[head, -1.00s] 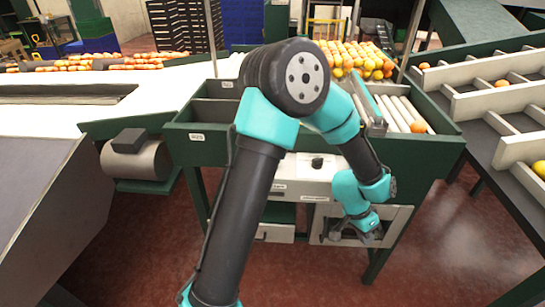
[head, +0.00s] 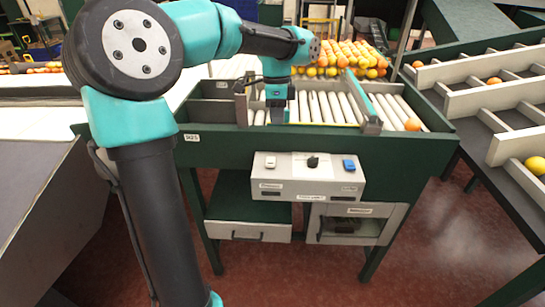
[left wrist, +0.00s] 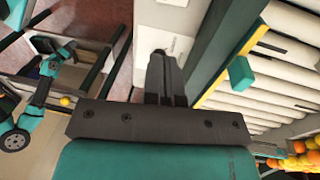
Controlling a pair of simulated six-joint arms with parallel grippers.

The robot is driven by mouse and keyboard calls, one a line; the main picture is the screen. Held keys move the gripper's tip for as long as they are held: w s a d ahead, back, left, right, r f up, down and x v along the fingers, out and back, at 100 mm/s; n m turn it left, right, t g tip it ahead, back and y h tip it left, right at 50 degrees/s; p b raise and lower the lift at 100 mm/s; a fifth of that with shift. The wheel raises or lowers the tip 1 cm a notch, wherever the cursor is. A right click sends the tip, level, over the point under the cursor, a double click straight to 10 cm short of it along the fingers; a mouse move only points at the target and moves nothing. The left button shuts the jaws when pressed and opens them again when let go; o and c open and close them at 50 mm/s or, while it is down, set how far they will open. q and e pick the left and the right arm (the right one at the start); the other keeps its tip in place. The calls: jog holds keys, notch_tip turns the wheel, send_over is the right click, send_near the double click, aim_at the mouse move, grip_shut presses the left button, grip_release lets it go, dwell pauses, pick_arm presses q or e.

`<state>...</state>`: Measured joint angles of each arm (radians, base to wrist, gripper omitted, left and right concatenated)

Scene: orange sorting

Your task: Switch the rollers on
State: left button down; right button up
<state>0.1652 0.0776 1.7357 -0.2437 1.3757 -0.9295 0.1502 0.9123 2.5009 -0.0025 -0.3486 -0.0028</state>
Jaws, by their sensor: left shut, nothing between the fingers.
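The grey control box (head: 307,177) is on the front of the green roller stand (head: 225,146). On its top are a white switch (head: 270,161), a black knob (head: 312,162) and a blue switch (head: 349,164). The white rollers (head: 323,106) lie in the stand behind it; they also show in the left wrist view (left wrist: 285,62). My left gripper (head: 277,114) points down at the stand's left part, behind and above the control box. In the left wrist view its fingers (left wrist: 165,72) are shut and empty. My right gripper cannot be made out.
Oranges (head: 345,58) are heaped behind the rollers, and one orange (head: 412,125) sits at their right end. A sloping divided rack (head: 500,92) stands at the right. Below the control box are a drawer (head: 248,231) and a windowed compartment (head: 350,226). Space before the box is clear.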

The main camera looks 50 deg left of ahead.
aim_at(271, 163)
pick_arm(q)
jog(key=shift+s+a+r, duration=0.45)
jog(key=shift+s+a, duration=0.15)
jog(key=shift+a, duration=0.2)
jog(key=shift+f, duration=0.15)
jog(key=f, duration=0.4)
jog(key=s+d+f, duration=0.1)
jog(key=f, duration=0.8)
jog(key=shift+s+d+f, duration=0.2)
jog(key=shift+f, duration=0.15)
